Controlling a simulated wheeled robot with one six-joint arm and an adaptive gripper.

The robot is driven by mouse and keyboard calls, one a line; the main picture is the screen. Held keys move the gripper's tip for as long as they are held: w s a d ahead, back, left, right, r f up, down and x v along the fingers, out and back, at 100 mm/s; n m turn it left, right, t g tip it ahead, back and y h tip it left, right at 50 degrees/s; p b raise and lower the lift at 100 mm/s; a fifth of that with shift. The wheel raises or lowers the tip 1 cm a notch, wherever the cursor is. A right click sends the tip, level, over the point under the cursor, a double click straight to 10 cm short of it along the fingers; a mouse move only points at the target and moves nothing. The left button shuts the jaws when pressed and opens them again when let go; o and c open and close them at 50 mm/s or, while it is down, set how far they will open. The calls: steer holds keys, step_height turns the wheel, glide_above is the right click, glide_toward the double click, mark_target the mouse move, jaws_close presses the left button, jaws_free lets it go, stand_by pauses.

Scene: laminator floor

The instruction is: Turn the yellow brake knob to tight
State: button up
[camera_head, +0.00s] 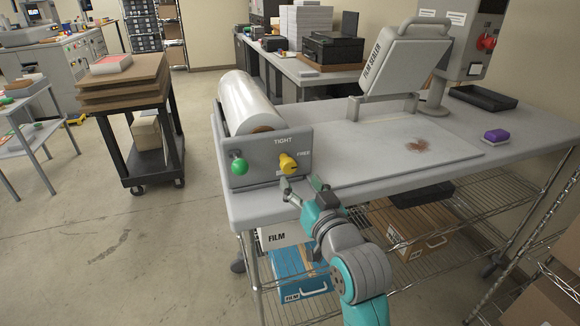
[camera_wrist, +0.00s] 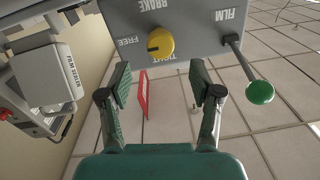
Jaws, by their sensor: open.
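The yellow brake knob (camera_head: 288,163) sits on the grey front panel (camera_head: 262,160) of the film roll holder, with TIGHT printed above it and FREE to its right. In the wrist view the knob (camera_wrist: 160,43) shows a dark pointer mark on its left side, toward the word FREE. My gripper (camera_head: 303,188) is in front of the panel, just below and right of the knob in the head view. In the wrist view its two fingers (camera_wrist: 160,80) are spread apart with nothing between them, and the knob lies beyond the tips, apart from them.
A green ball-ended lever (camera_head: 238,166) sticks out left of the knob; it also shows in the wrist view (camera_wrist: 260,91). A white film roll (camera_head: 247,100) lies behind the panel. The film sealer (camera_head: 400,62) and a purple-topped block (camera_head: 496,135) stand on the table farther right.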

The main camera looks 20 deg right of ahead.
mark_target(290, 168)
steer(key=w, duration=0.8)
steer(key=shift+a, duration=0.2)
steer(key=c, duration=1.2)
